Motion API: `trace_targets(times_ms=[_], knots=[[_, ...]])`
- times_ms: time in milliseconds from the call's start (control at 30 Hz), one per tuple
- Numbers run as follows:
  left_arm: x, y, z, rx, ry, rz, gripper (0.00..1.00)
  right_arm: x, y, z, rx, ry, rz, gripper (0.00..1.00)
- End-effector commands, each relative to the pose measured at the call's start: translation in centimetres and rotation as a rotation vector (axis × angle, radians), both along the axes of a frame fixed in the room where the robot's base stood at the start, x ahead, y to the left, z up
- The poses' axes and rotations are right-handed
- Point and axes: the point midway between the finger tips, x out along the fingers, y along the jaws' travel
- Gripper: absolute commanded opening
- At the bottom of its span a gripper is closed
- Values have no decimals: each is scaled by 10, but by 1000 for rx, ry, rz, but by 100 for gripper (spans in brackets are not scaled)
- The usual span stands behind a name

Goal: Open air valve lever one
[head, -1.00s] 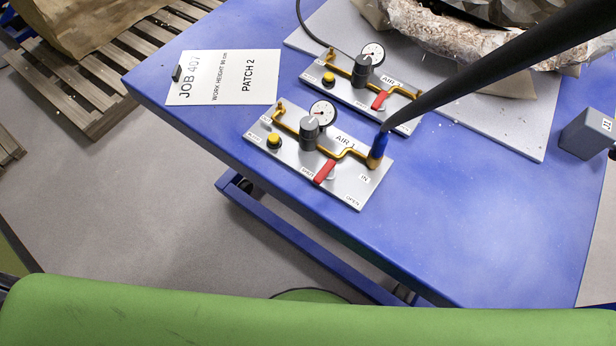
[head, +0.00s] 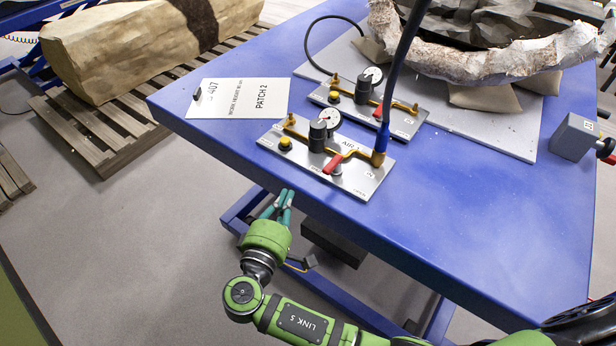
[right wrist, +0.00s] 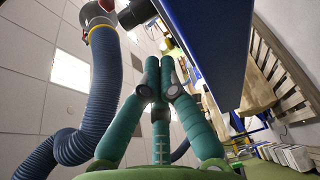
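The AIR 1 panel (head: 275,145) is a silver plate near the front edge of the blue table. Its red lever (head: 332,165) lies beside the brass pipe (head: 355,153), angled toward the plate's front, on the SHUT label's side. My right gripper (head: 285,197) is below and in front of the table edge, apart from the panel and lever. In the right wrist view its teal fingers (right wrist: 165,68) converge with tips together and nothing between them. My left gripper is not in view.
A second air panel (head: 400,122) with its own red lever stands behind. A dark hose (head: 402,75) rises from the first panel's right end. The blue table (head: 450,215) edge lies between my right gripper and the panel. A job sheet (head: 235,100) lies left.

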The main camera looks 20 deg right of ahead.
Motion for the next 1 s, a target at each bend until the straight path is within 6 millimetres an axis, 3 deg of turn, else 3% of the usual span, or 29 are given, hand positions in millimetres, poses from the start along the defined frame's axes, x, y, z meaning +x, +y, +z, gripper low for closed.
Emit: trace_targets(times_ms=[167,567,1000], knots=[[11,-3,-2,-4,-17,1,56,-4,2,20,-7,-56,-17,0],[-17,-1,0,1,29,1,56,2,-2,20,-7,-55,-17,0],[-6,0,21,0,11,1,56,75,-49,22,-10,-54,-19,0]])
